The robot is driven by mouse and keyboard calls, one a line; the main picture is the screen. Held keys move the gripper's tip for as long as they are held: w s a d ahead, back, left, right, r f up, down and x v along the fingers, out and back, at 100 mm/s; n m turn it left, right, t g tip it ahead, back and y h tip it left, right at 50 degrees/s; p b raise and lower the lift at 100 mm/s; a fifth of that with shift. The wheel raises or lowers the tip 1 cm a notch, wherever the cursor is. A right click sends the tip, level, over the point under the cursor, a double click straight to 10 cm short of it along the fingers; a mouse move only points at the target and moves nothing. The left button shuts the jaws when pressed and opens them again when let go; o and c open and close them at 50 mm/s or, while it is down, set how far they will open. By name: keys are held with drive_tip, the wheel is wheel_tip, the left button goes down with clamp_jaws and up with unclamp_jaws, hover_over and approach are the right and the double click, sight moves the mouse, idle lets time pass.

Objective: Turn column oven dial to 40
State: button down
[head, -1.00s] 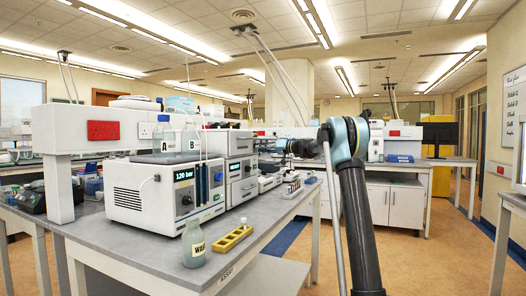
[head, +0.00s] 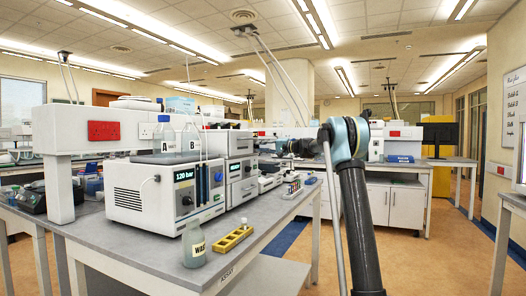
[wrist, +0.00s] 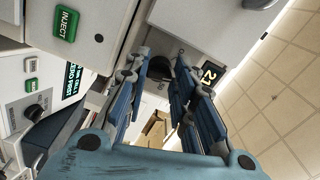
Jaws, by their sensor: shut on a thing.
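The column oven panel (wrist: 205,38) is pale grey and lies tilted in the wrist view. Its small dark display (wrist: 210,73) reads 21 in yellow figures. The dark round dial (wrist: 160,68) sits on this panel, partly hidden between my fingertips. My gripper (wrist: 159,77) has blue-and-grey fingers closed on the dial from both sides. In the head view my gripper (head: 275,147) is small and reaches left to the far end of the instrument stack. The dial and display cannot be made out there.
A grey unit with a green INJECT label (wrist: 66,23) lies close beside my fingers. The pump with a 120 bar display (head: 184,175) stands nearer on the bench. A waste bottle (head: 194,244) and yellow rack (head: 233,239) stand at the bench's front.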

drive_tip(key=m, duration=0.6)
drive_tip(key=shift+w+d, duration=0.1)
drive_tip(key=shift+w, duration=0.05)
drive_tip(key=shift+m, duration=0.3)
drive_tip(key=c, duration=1.3)
unclamp_jaws()
drive_tip(key=shift+f, duration=0.1)
drive_tip(key=shift+c, duration=0.2)
drive_tip(key=v, duration=1.2)
